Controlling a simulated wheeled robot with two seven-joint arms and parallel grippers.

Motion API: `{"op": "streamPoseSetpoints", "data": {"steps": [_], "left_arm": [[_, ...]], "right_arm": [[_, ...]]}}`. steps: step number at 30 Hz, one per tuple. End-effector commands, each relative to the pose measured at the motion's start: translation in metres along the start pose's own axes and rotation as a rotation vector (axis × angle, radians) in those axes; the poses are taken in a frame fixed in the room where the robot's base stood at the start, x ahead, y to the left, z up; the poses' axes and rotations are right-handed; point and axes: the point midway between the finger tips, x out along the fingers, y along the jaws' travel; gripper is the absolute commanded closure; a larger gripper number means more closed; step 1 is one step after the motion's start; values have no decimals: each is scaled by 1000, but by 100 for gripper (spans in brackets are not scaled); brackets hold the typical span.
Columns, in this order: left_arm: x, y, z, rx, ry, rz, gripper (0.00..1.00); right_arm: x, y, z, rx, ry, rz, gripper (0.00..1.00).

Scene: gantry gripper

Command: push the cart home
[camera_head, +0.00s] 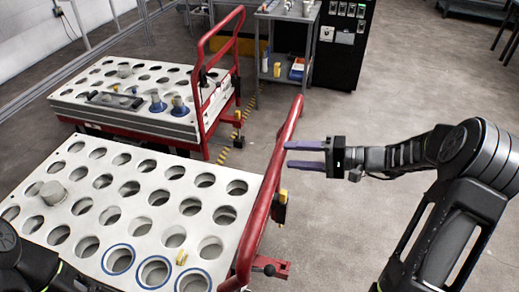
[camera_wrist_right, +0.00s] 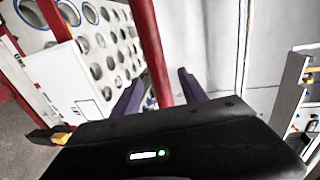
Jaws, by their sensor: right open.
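The near cart (camera_head: 118,190) has a white top with rows of round holes and a red handle (camera_head: 272,190) along its right end. It also shows in the right wrist view (camera_wrist_right: 85,92). A similar far cart (camera_head: 145,127) with a raised red handle (camera_head: 203,75) stands behind it. My right gripper (camera_head: 287,155) is open, its purple fingers pointing left just beside the near handle. In the right wrist view the red bar (camera_wrist_right: 153,50) appears between the two fingers (camera_wrist_right: 160,80); I cannot tell whether it touches them. My left gripper is not in view; dark arm parts show at lower left.
A grey cup-like piece (camera_head: 53,192) and a small yellow piece (camera_head: 181,257) are on the near cart. Blue-based parts (camera_head: 158,103) stand on the far cart. A metal side table (camera_head: 285,45) and black cabinet (camera_head: 341,40) stand behind. Floor (camera_head: 400,85) is clear at right.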

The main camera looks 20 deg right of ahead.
Motion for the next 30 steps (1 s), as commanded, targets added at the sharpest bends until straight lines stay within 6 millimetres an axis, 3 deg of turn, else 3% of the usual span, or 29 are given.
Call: {"op": "streamPoseSetpoints", "data": {"steps": [11,24,30], "left_arm": [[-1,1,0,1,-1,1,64],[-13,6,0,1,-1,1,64],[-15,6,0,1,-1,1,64]], "right_arm": [[6,0,0,2,-2,3,50],[66,0,1,4,-4,2,50],[79,2,1,3,-2,4,50]]}}
